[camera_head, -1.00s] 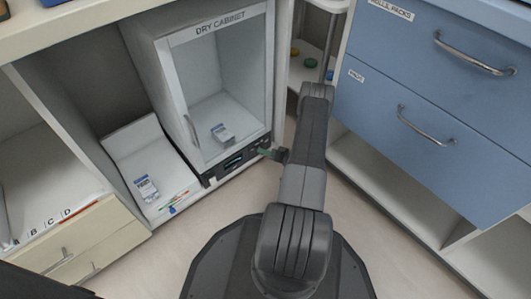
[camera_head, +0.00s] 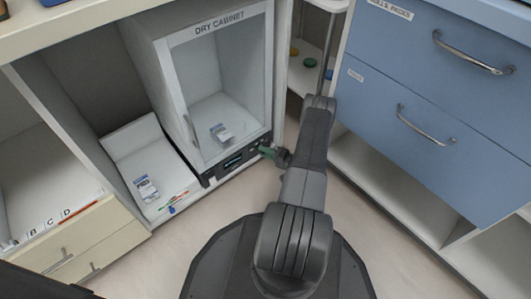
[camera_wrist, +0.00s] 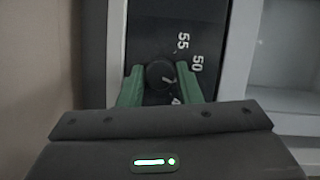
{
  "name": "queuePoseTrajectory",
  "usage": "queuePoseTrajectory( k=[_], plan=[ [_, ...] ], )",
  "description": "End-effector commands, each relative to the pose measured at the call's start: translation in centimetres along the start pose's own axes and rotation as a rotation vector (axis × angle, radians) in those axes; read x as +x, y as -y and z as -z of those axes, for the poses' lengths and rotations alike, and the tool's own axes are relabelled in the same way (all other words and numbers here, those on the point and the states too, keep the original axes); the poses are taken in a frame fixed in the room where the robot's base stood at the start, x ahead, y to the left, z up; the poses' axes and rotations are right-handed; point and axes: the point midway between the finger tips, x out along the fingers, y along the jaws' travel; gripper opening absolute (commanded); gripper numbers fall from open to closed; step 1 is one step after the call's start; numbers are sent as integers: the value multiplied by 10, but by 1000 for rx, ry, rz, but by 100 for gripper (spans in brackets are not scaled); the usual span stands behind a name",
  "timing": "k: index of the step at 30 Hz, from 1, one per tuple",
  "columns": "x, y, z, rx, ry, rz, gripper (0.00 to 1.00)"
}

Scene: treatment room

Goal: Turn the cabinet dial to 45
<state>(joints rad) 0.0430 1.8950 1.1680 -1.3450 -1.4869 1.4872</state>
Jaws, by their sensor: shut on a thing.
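The dry cabinet (camera_head: 168,75) stands at the upper middle of the head view, with a dark control panel (camera_head: 222,166) along its lower front. In the wrist view the round black dial (camera_wrist: 160,75) sits on the panel, with the numbers 55 and 50 beside it and another number partly hidden below. A light mark shows on the dial's face. My gripper (camera_wrist: 160,88) has its two green fingers on either side of the dial, shut on it. In the head view my gripper (camera_head: 268,151) is at the panel's right end.
Blue drawers (camera_head: 430,100) with metal handles stand on the right. An open shelf (camera_head: 150,165) with a small box (camera_head: 146,188) and thin coloured items is left of the cabinet. Cream drawers (camera_head: 75,245) are at the lower left. Floor shows between the units.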

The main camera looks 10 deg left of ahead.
Motion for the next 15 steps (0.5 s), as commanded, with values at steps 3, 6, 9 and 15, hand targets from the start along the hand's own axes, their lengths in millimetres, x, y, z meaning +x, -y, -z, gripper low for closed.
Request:
queuePoseTrajectory(
  k=[3,6,9,15],
  plan=[
    [0,0,1,-1,-1,-1,8],
    [0,0,1,-1,-1,-1,8],
    [0,0,1,-2,-2,-1,33],
    [0,0,1,-2,-1,-1,53]
  ],
)
